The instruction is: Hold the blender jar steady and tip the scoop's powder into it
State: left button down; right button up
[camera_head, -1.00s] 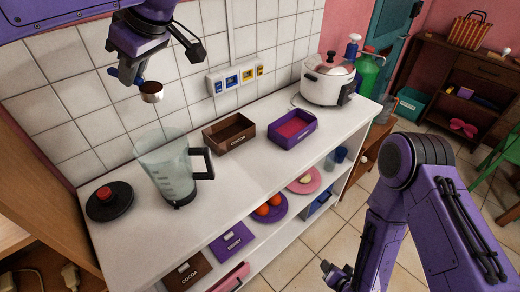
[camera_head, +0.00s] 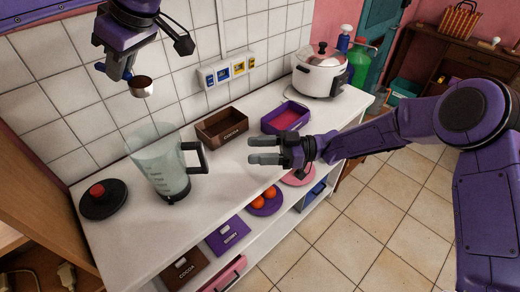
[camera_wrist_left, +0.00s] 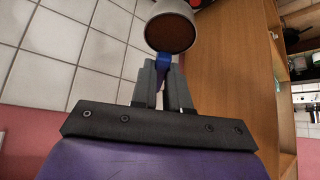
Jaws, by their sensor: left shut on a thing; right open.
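The clear blender jar (camera_head: 160,165) stands upright on the white counter, its dark handle (camera_head: 195,157) facing right. My left gripper (camera_head: 118,72) is shut on the scoop's blue handle, above the jar and a little to its left. The scoop (camera_head: 142,90) is a small metal cup with brown powder inside. In the left wrist view the scoop (camera_wrist_left: 170,30) shows brown in its mouth, its blue handle between the fingers (camera_wrist_left: 163,88). My right gripper (camera_head: 265,149) is open and empty, to the right of the jar handle and apart from it, its fingers pointing left.
A black lid with a red knob (camera_head: 100,198) lies left of the jar. A brown cocoa box (camera_head: 222,126) and a purple box (camera_head: 285,116) stand behind. A white cooker (camera_head: 318,72) is at the far end. Lower shelves hold plates and labelled boxes.

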aim_at(204, 153)
jog(key=a, duration=1.2)
jog(key=shift+w+f, duration=0.1)
grip_shut()
pick_arm(q)
jog(key=shift+w+a, duration=0.1)
jog(key=shift+w+a, duration=0.3)
jog(key=shift+a, duration=0.35)
jog(key=shift+w+a, duration=0.3)
jog(key=shift+a, duration=0.3)
jog(key=shift+f, duration=0.1)
